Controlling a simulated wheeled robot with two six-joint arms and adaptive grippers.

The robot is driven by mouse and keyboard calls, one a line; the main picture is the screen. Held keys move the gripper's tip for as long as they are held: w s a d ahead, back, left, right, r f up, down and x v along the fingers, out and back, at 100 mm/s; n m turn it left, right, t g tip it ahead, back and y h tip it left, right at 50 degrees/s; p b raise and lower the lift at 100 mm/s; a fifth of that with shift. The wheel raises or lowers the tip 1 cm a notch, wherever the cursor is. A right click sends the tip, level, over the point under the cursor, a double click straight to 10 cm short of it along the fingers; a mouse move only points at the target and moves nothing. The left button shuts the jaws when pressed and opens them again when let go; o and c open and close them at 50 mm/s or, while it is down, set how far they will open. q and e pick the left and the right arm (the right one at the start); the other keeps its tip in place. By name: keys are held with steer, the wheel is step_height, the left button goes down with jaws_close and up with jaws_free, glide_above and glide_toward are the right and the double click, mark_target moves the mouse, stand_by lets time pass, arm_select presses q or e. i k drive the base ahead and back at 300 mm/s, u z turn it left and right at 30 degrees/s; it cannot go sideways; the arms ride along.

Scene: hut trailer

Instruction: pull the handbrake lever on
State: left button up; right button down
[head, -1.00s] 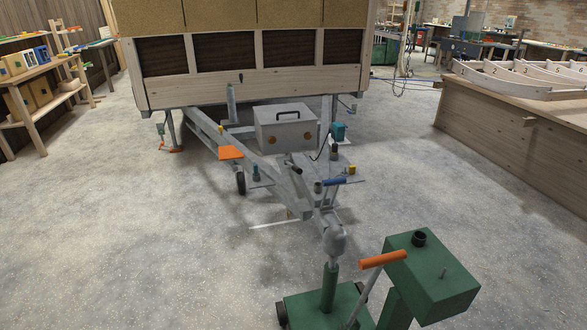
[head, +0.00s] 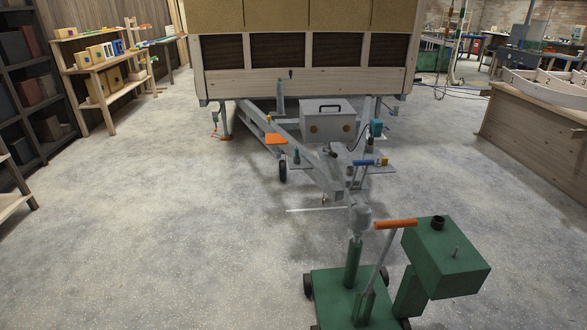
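The hut trailer (head: 300,80) stands ahead with its grey A-frame drawbar (head: 322,181) pointing toward me. Small levers sit near the front of the drawbar: one with a blue grip (head: 363,162) and a short one with a dark end (head: 333,154). I cannot tell for certain which is the handbrake lever or what position it is in. The grey coupling head (head: 361,214) sits at the drawbar's front, above the post of a green trolley. Neither of my grippers shows in the head view.
The green trolley (head: 447,257) with an orange handle (head: 396,223) stands in front of the drawbar. A grey box (head: 328,127) sits on the drawbar. A wooden bench (head: 525,135) stands right, shelves (head: 108,75) left. Floor left of the drawbar is clear.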

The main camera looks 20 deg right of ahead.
mark_target(330, 152)
steer(key=u, duration=0.35)
steer(key=i, duration=2)
steer(key=z, duration=0.6)
steer(key=i, duration=0.9)
steer(key=z, duration=1.4)
steer(key=i, duration=0.5)
steer(key=z, duration=0.3)
